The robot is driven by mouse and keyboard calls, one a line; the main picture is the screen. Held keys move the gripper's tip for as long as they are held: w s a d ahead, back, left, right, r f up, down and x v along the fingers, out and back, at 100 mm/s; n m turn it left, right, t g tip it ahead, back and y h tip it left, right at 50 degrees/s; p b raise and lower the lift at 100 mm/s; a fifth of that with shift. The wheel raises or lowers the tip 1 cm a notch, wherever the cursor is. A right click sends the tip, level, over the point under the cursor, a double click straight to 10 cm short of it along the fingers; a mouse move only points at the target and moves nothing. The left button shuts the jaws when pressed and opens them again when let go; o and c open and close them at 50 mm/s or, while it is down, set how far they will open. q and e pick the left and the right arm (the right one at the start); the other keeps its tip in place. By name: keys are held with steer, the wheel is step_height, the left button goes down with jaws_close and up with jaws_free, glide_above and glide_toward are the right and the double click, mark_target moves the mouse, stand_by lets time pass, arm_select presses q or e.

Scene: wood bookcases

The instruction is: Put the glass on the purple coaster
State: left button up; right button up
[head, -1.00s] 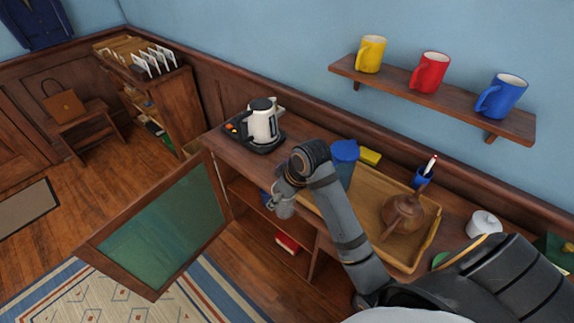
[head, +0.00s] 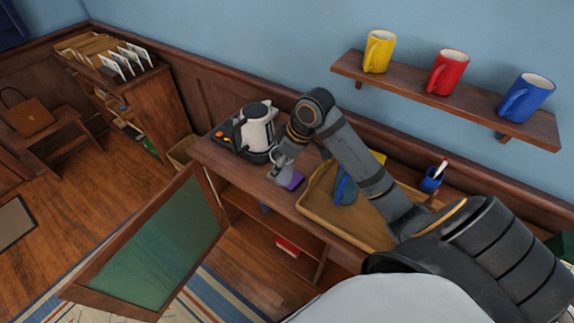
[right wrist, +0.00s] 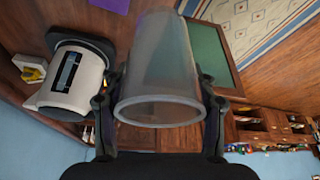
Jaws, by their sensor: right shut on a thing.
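My right gripper (head: 281,163) is shut on the glass (head: 287,172), a clear greyish tumbler, at the front left of the cabinet top. In the right wrist view, the glass (right wrist: 158,60) sits between both fingers of the gripper (right wrist: 160,80), with its rim toward the camera. The purple coaster (head: 294,182) lies on the cabinet top close by the glass, partly covered by it in the head view. It also shows at the top edge of the right wrist view (right wrist: 112,4). The gap between glass and coaster cannot be told. My left gripper is out of view.
A white kettle (head: 257,128) stands on a dark tray left of the gripper. A wooden tray (head: 318,205) with a blue jug (head: 345,188) lies to the right. The glazed cabinet door (head: 150,250) hangs open. A wall shelf (head: 430,95) holds three mugs.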

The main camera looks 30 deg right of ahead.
steer(key=w+d+f, duration=0.2)
steer(key=f, duration=0.1)
steer(key=w+d+f+p, duration=0.1)
steer(key=w+d+f, duration=0.1)
steer(key=f, duration=0.2)
steer(key=w+d+f+p, duration=0.1)
steer(key=w+d+f, duration=0.1)
steer(key=f, duration=0.1)
steer(key=shift+d+f, duration=0.2)
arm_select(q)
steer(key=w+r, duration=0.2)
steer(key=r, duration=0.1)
arm_select(e)
steer(key=shift+f, duration=0.2)
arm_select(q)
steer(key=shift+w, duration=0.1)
arm_select(e)
steer(key=shift+w+f, duration=0.1)
steer(key=o, duration=1.3)
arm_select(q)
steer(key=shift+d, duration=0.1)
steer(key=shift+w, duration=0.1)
